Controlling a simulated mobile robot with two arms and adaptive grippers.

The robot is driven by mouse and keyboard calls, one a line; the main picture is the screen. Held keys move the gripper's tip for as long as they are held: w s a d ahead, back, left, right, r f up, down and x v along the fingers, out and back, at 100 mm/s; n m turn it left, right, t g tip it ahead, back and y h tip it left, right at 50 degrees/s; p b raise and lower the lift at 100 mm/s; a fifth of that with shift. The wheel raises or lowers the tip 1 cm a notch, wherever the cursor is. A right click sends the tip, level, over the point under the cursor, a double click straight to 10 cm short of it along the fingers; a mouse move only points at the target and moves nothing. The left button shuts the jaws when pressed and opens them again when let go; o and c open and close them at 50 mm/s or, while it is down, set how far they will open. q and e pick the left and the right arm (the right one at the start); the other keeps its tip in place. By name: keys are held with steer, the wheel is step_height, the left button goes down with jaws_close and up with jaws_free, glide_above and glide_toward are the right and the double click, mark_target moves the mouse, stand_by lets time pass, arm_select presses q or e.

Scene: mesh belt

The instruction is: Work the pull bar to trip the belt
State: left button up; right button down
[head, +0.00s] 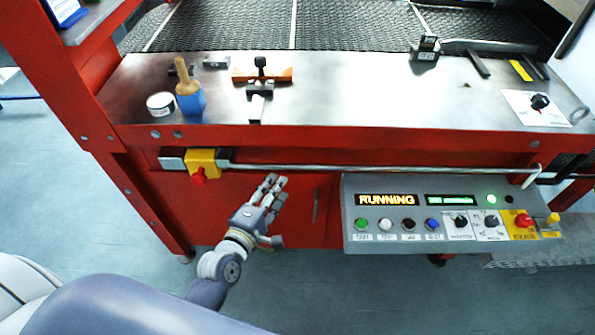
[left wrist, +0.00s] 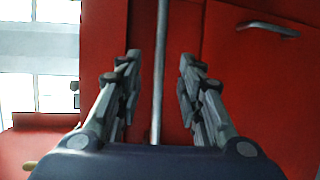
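The pull bar (head: 380,168) is a thin metal rod running along the red front of the machine, from a yellow block with a red button (head: 202,164) at the left to a hook at the right. In the left wrist view the bar (left wrist: 159,75) runs upright between the two fingers, apart from both. My left gripper (head: 272,190) is open and empty, just below the bar near its left part. In the left wrist view its fingers (left wrist: 160,57) are spread wide. My right gripper is not in view.
A control panel (head: 440,260) juts out right of my gripper; its display reads RUNNING and a green lamp glows. A small handle (head: 316,206) is on the red front. Above, the steel top (head: 340,105) holds a blue-based brush (head: 190,95), a tin (head: 160,104) and tools.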

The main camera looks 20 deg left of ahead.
mark_target(292, 167)
arm_select(q)
steer(key=x, duration=1)
steer(key=shift+w+f, duration=0.15)
steer(key=shift+w, duration=0.15)
steer(key=shift+a, duration=0.1)
steer(key=shift+c, duration=0.4)
jaws_close()
